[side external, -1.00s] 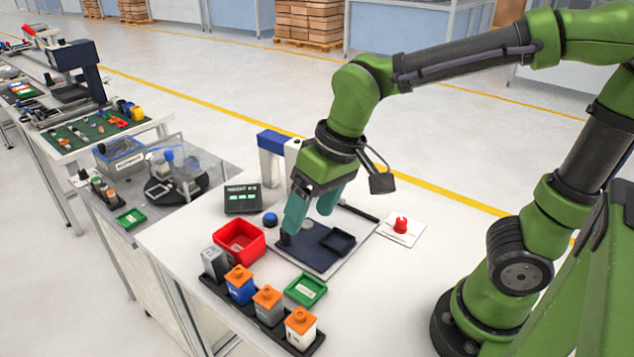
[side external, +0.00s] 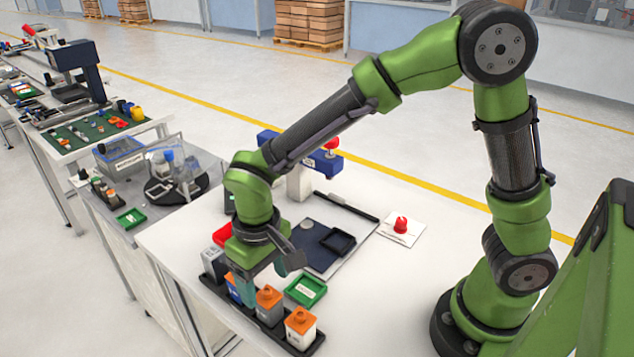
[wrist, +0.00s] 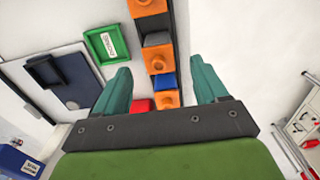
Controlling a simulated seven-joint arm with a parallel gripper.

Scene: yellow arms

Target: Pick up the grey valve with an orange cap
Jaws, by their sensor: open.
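The grey valve with an orange cap (side external: 269,312) stands upright in a black rack (side external: 310,347), between a blue valve with an orange cap (side external: 232,287) and a white valve with an orange cap (side external: 301,329). My gripper (side external: 263,284) is open and points down over the rack, just behind the grey valve's cap. It partly hides the blue valve. In the wrist view the grey valve's cap (wrist: 161,61) lies between my two open fingers (wrist: 160,74), one on each side of the row. I cannot tell the exact height gap.
A green tray (side external: 305,291) lies close beside the rack. A red bin (side external: 223,232) is partly hidden behind my gripper. A grey valve with a grey top (side external: 212,264) stands at the rack's far end. A dark plate (side external: 318,249) and a red button (side external: 401,225) are farther back.

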